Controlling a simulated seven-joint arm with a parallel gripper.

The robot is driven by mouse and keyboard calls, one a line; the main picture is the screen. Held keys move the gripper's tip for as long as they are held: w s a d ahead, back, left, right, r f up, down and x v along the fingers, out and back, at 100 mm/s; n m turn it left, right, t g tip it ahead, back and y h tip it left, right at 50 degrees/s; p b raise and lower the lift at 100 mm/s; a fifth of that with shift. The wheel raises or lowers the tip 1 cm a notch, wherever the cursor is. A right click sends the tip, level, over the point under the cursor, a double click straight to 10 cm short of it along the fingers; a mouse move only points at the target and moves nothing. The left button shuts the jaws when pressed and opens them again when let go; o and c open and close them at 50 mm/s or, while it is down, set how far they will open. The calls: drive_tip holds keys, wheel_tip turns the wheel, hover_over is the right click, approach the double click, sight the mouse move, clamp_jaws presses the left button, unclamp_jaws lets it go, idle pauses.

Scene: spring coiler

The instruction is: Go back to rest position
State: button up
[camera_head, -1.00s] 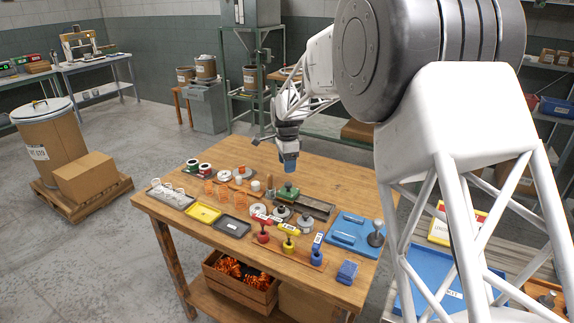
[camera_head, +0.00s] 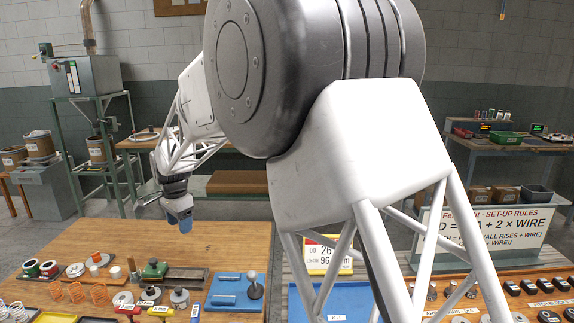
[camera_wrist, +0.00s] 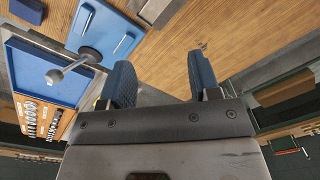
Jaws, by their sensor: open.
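My gripper (camera_head: 180,222) is held above the back right part of the wooden table (camera_head: 150,240). In the wrist view, its two blue fingers (camera_wrist: 160,85) are spread apart with nothing between them. The fingers point at bare wood and the table's edge. The arm links above it are my own and block the middle of the head view.
A blue tray (camera_head: 236,290) with a grey-knobbed tool (camera_head: 254,284) lies near the table's right side. Spools, orange springs (camera_head: 76,292) and stamps stand at left front. A rules sign (camera_head: 490,228) stands at right. The table's back middle is clear.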

drive_tip(key=s+d+r+n, duration=0.1)
drive_tip(key=s+d+r, duration=0.3)
drive_tip(key=d, duration=0.6)
drive_tip(key=s+d+r+n+t, duration=0.1)
drive_tip(key=s+d+r, duration=0.2)
drive_tip(key=s+d, duration=0.55)
drive_tip(key=s+d+r+n, duration=0.2)
drive_tip(key=d+r, duration=0.1)
drive_tip(key=d, duration=1)
drive_tip(key=s+d+f+n, duration=0.1)
drive_tip(key=s+d+f, duration=0.1)
drive_tip(key=s+d, duration=0.7)
drive_tip(key=s+d+f+n+t, duration=0.1)
drive_tip(key=s+d+f+n, duration=0.1)
drive_tip(key=s+d, duration=0.7)
drive_tip(key=shift+s+d+f+n, duration=0.3)
drive_tip(key=shift+s+f, duration=0.2)
drive_tip(key=shift+s, duration=3.9)
